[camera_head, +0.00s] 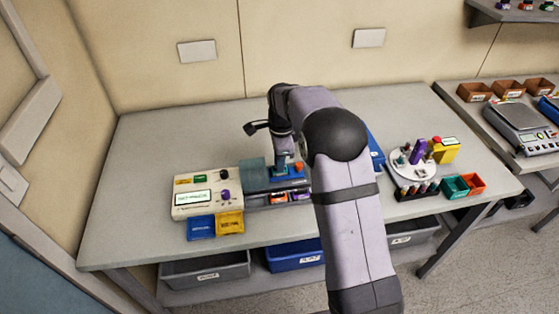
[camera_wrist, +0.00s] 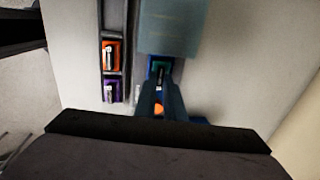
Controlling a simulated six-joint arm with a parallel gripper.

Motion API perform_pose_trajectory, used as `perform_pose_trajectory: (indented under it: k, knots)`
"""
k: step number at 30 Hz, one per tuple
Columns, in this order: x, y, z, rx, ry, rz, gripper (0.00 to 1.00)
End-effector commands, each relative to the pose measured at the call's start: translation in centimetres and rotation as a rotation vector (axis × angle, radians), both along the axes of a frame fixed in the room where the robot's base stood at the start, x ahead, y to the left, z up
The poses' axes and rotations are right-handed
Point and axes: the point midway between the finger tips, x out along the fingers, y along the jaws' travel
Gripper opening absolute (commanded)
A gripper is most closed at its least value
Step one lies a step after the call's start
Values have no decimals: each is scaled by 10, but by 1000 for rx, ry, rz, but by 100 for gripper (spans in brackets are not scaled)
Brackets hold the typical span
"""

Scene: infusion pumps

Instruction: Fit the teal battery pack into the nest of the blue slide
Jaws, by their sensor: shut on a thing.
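In the head view my gripper (camera_head: 282,162) points down over the blue slide (camera_head: 294,172), just right of a translucent teal cover (camera_head: 252,172). In the wrist view my gripper (camera_wrist: 160,82) is shut on the teal battery pack (camera_wrist: 160,69), which shows a pale label between the fingers. The pack is at the nest of the blue slide (camera_wrist: 152,66), beside the teal cover's edge. I cannot tell whether it is fully down in the nest. An orange knob (camera_wrist: 158,109) shows near the fingers, partly hidden; it also shows in the head view (camera_head: 298,166).
A rack (camera_wrist: 103,72) holds an orange pack (camera_wrist: 110,55) and a purple pack (camera_wrist: 110,91). A white round stand (camera_head: 407,172) is to the right. The table's left is clear.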

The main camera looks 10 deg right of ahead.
Motion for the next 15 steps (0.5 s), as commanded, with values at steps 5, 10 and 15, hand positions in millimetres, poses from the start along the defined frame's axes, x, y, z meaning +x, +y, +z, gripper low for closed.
perform_pose_trajectory:
  k: [5,10,15]
  knots:
    - [0,0,-4,0,0,0,0]
    - [0,0,-5,0,-1,0,0]
    - [0,0,-6,0,0,0,0]
